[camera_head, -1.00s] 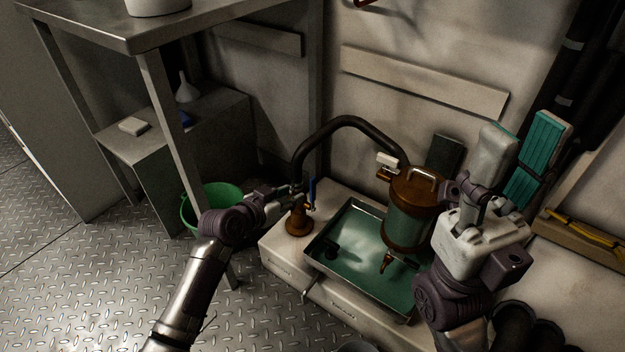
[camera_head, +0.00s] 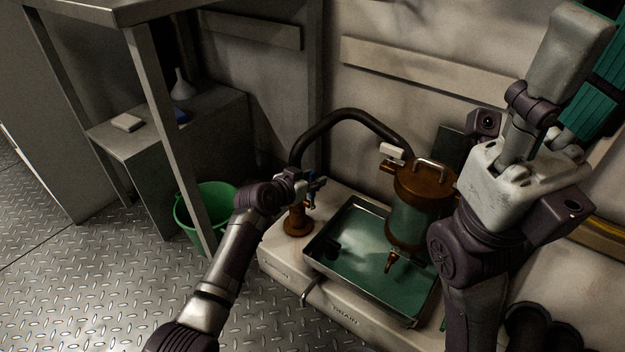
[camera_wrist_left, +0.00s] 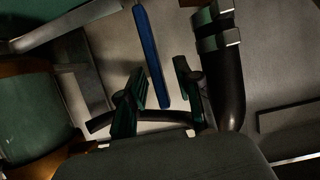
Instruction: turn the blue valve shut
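The blue valve lever (camera_head: 311,200) is on a brass fitting (camera_head: 298,222) at the left end of the bench. In the left wrist view the long blue lever (camera_wrist_left: 152,55) points down, its end between my left fingers. My left gripper (camera_head: 315,186) is at the valve in the head view. In the wrist view its green-padded fingers (camera_wrist_left: 160,98) are apart, with gaps beside the lever. My right gripper (camera_head: 600,45) is raised at the upper right, close to the camera; its grey-backed finger and teal ribbed pad look apart, with nothing seen between them.
A metal tray (camera_head: 322,262) holds a brass and green vessel (camera_head: 416,212) with a small tap. A black hose (camera_head: 340,118) arches behind. A green bucket (camera_head: 190,222) and a table leg (camera_head: 170,130) stand left of my left arm.

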